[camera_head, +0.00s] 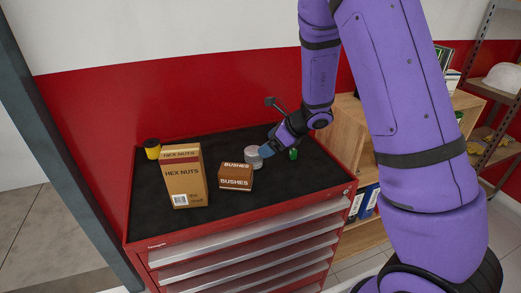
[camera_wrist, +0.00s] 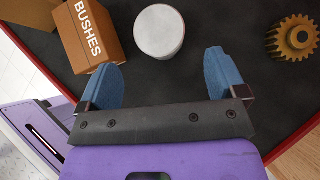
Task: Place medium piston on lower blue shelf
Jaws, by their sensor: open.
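A grey-white round piston (camera_head: 252,157) stands on the black top of the red tool cabinet, just behind the small bushes box. In the wrist view the piston (camera_wrist: 159,32) shows its flat round top. My gripper (camera_head: 267,150) is low over the cabinet top, close to the right side of the piston. In the wrist view my gripper (camera_wrist: 164,68) has its blue fingers wide apart with nothing between them. The piston lies just beyond the fingertips, roughly centred between them. I see no shelf that is clearly blue.
On the red cabinet (camera_head: 250,238) stand a hex nuts box (camera_head: 183,178), a bushes box (camera_head: 236,178) and a yellow-black container (camera_head: 152,149). A brass gear (camera_wrist: 293,38) lies right of my fingers. A wooden shelf (camera_head: 347,130) with blue binders and a metal rack (camera_head: 490,135) stand right.

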